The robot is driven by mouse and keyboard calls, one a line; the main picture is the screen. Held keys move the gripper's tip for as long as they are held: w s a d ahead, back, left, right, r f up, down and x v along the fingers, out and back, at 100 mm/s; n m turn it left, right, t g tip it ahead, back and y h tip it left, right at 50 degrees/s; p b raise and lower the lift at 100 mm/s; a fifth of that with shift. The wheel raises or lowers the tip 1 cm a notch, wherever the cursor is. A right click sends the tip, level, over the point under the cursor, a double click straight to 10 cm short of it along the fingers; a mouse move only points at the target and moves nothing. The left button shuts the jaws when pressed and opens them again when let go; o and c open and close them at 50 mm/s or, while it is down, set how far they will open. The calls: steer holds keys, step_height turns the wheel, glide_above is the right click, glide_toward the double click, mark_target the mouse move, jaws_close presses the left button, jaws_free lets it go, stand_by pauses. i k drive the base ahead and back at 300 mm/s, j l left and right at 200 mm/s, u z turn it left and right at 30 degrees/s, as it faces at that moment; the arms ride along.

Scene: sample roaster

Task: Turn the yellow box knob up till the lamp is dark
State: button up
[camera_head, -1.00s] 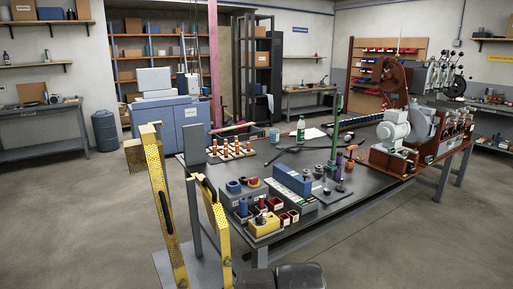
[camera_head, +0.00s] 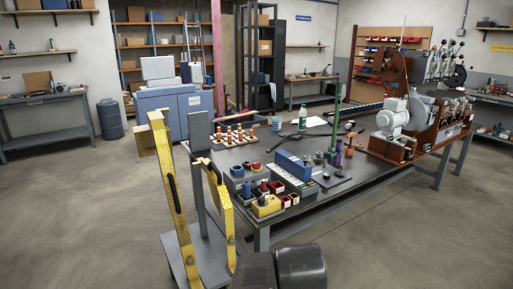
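A small yellow box (camera_head: 267,208) sits at the front left corner of the dark workbench. A dark knob-like part (camera_head: 264,198) stands on top of it. The box is too small to read the knob's setting, and I cannot make out a lamp or whether one is lit. My gripper's fingers do not show. Dark rounded parts at the bottom edge look like my own arm, well short of the bench.
Red bins, a blue box (camera_head: 294,165) and a rack of orange-topped pieces (camera_head: 235,137) crowd the workbench (camera_head: 300,211). A yellow perforated frame (camera_head: 170,205) stands left of its front corner. A red-brown machine (camera_head: 400,147) fills the right end. Floor in front is clear.

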mark_target(261, 200)
steer(key=i+u, duration=0.15)
steer(key=i, duration=0.4)
steer(key=i+l+u, duration=0.1)
steer(key=i, duration=0.4)
steer(key=i+l+u, duration=0.15)
steer(key=i, duration=0.4)
